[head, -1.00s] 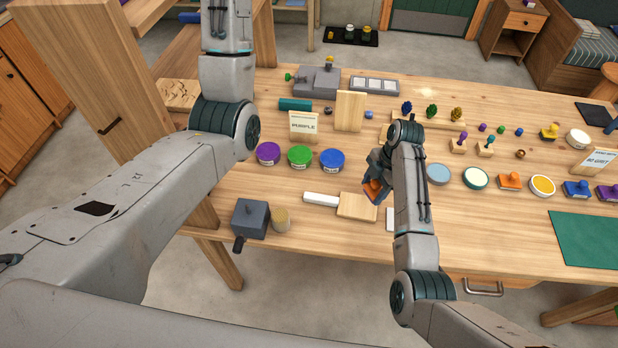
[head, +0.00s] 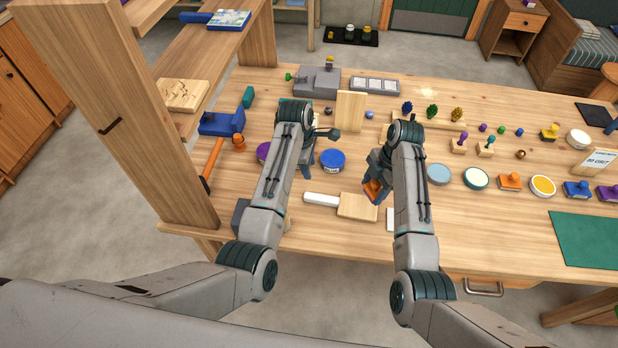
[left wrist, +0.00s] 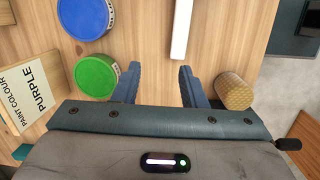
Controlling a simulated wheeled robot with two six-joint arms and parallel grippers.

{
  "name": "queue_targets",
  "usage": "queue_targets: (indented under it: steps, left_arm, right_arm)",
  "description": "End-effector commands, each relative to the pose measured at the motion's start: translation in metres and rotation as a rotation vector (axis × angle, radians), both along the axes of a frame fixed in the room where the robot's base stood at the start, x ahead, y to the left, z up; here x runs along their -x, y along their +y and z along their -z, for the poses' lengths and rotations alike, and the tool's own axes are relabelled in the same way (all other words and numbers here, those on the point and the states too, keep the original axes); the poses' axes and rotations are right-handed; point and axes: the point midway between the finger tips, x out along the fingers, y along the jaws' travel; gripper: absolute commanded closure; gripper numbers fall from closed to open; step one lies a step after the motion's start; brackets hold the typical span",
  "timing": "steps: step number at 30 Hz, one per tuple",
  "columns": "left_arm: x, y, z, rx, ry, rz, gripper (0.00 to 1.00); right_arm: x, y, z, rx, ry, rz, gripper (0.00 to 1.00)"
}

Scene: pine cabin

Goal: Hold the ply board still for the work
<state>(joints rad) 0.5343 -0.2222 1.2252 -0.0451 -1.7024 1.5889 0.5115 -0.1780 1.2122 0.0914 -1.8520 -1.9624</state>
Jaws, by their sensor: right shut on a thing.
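The ply board (head: 357,207), a pale square, lies flat near the front edge of the bench. A white bar (head: 321,199) touches or nearly touches its left side; the bar shows ahead of the fingers in the left wrist view (left wrist: 182,28). My left gripper (head: 308,170) is over the bench left of the board, by the paint tubs. Its fingers (left wrist: 157,85) are apart with nothing between them. My right gripper (head: 374,178) is shut on an orange block (head: 372,192) at the board's upper right corner. Whether the block touches the board is unclear.
A blue tub (head: 332,160) and a green tub (left wrist: 95,76) are close to my left gripper. A cork-coloured cylinder (left wrist: 233,92) is beside its other finger. An upright wooden block (head: 350,111) stands behind. Stamps and bowls fill the right side.

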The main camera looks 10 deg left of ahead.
Motion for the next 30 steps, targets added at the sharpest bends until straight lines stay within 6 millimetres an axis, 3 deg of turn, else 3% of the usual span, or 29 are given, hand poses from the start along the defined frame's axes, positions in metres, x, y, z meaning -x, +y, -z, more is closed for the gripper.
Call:
queue_targets:
  steps: [3,7,24,30]
  left_arm:
    - [0.017,-0.004,0.023,-0.001,0.044,-0.005,0.62]
    - [0.025,-0.006,0.034,-0.002,0.064,-0.009,0.62]
    - [0.026,-0.015,0.099,-0.003,0.065,-0.009,0.62]
    - [0.026,-0.017,0.110,-0.002,0.064,-0.009,0.62]
  right_arm:
    - [0.000,0.000,0.000,0.000,0.000,0.000,0.63]
    - [0.000,0.000,0.000,0.000,0.000,0.000,0.63]
    - [0.000,0.000,0.000,0.000,0.000,0.000,0.63]
    - [0.000,0.000,0.000,0.000,0.000,0.000,0.63]
